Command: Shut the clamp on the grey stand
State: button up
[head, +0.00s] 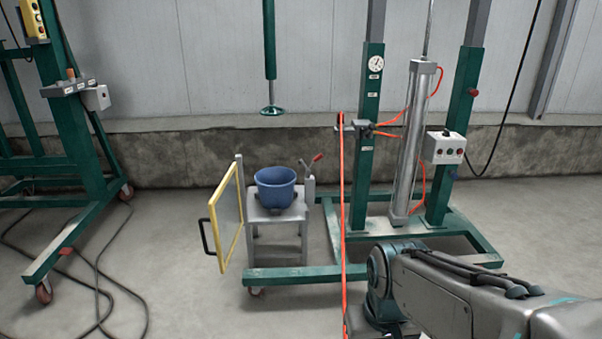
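The grey stand (277,222) is in the middle of the head view, low on the floor, with a blue bucket (276,187) on its top. The clamp (310,169) is at the stand's right side, beside the bucket. Its red-tipped handle (318,157) sticks up and to the right, so the clamp looks open. Its fine parts are too small to tell. My arm comes in from the lower right, and its teal joint is right of and nearer than the stand. My gripper is not in view.
A yellow-framed door panel (227,218) with a black handle stands open at the stand's left. A green frame (372,130) with a cylinder (413,140) rises to the right. An orange hose (343,220) hangs between the stand and my arm. Cables (98,270) lie on the left floor.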

aim_at(319, 156)
jog(key=u, duration=0.35)
jog(key=i, duration=1.4)
jog(key=z, duration=0.4)
jog(key=i, duration=0.85)
jog(key=z, duration=0.3)
